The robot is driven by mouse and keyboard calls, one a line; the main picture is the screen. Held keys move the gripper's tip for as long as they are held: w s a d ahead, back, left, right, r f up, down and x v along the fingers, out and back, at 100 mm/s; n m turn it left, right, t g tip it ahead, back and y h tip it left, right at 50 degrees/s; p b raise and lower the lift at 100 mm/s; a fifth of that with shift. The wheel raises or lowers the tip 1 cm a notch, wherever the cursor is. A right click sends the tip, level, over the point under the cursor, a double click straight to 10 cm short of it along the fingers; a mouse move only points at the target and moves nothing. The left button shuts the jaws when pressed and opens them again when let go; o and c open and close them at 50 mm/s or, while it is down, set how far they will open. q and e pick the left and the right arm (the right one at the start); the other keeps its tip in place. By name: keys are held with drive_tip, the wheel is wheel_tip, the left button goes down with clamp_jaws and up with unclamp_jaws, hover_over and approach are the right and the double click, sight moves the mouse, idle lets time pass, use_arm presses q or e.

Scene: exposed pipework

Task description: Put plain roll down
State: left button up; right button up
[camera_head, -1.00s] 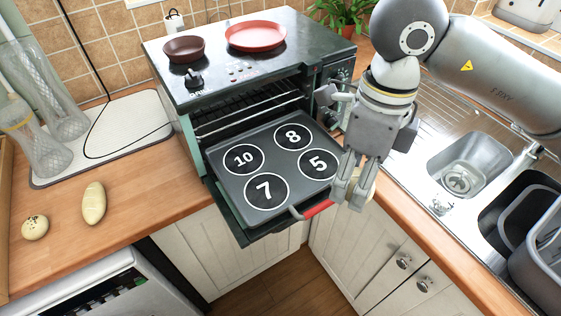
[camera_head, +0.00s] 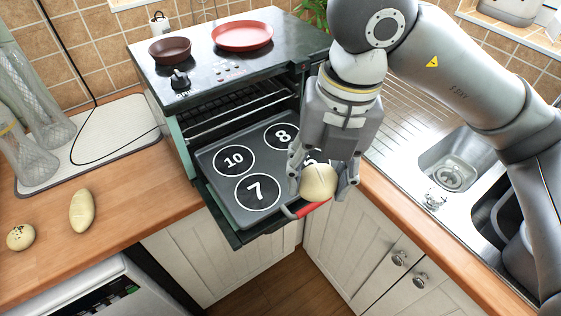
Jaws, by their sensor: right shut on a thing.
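A plain pale round roll (camera_head: 319,182) is held between the fingers of my right gripper (camera_head: 322,189). The roll is over the front right part of the dark oven tray (camera_head: 212,190), near its red handle (camera_head: 313,208). I cannot tell whether it touches the tray. The tray has white-ringed circles marked 10, 8, 7 and 5. The 5 circle (camera_head: 313,157) is mostly hidden by my gripper and the roll. My left gripper is not in view.
The oven (camera_head: 187,130) stands open under a hob with a brown pan (camera_head: 170,51) and a red pan (camera_head: 242,36). A speckled roll (camera_head: 20,237) and a long roll (camera_head: 82,211) lie on the left counter. A sink (camera_head: 455,160) is at right.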

drive_tip(key=w+a+f+p, duration=0.2)
drive_tip(key=w+a+f, duration=0.1)
drive_tip(key=w, duration=0.3)
drive_tip(key=p, duration=0.1)
hover_over(285, 178)
drive_tip(key=f, duration=0.3)
drive_tip(key=s+f, duration=0.1)
drive_tip(key=shift+d+f, duration=0.25)
drive_tip(key=shift+d, duration=0.15)
drive_tip(key=shift+w+a+f, duration=0.1)
drive_tip(key=shift+w+f, duration=0.1)
drive_tip(key=f+p, duration=0.2)
drive_tip(key=f, duration=0.1)
drive_tip(key=shift+w+a, duration=0.1)
drive_tip(key=shift+w, duration=0.2)
drive_tip(key=shift+f, duration=0.5)
